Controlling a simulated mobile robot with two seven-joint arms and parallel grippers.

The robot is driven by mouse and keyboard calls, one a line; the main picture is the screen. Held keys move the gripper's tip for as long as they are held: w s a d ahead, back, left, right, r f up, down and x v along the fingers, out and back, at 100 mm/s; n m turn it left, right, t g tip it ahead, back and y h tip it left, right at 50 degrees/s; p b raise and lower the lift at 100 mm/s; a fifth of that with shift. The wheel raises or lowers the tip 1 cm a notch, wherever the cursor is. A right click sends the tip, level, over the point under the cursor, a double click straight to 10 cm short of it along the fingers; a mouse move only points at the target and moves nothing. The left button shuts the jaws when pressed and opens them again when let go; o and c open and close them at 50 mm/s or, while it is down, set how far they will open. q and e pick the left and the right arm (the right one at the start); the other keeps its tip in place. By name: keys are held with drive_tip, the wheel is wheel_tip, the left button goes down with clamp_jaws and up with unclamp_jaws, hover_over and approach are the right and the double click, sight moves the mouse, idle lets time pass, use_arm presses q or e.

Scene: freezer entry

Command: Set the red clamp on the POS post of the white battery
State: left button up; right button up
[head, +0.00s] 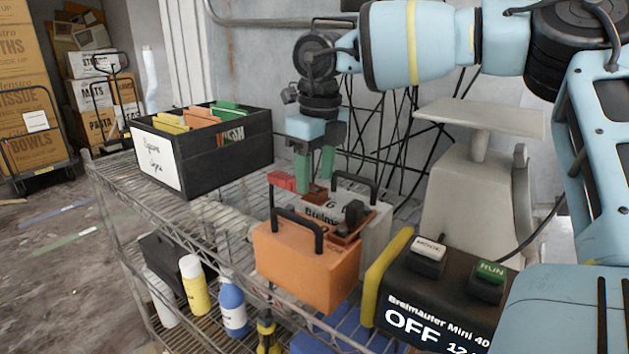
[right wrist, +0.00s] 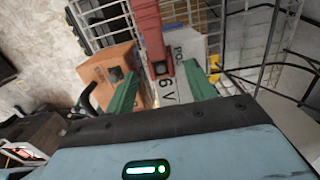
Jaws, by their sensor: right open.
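The white battery (head: 377,225) stands on the wire rack behind an orange battery; its side also shows in the right wrist view (right wrist: 190,47), with "POS" and "6 V" lettering. The red clamp (head: 282,181) is at the white battery's back left top edge. In the right wrist view the red clamp (right wrist: 148,28) runs down between my fingers, its end over the battery near the POS lettering. Whether it sits on the post is hidden. My right gripper (head: 314,178) is open, green fingers pointing down on either side of the clamp. My left gripper is not in view.
The orange battery (head: 300,262) stands in front, its black handle up. A dark brown piece (head: 347,222) lies on the white battery. A black charger (head: 435,300) reading OFF is at right, a black file crate (head: 225,158) at left, a scale (head: 470,190) behind.

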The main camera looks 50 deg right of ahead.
drive_tip(key=r, duration=0.6)
drive_tip(key=shift+s+a, duration=0.1)
drive_tip(key=shift+s, duration=0.1)
drive_tip(key=shift+f, duration=0.15)
idle(0.5)
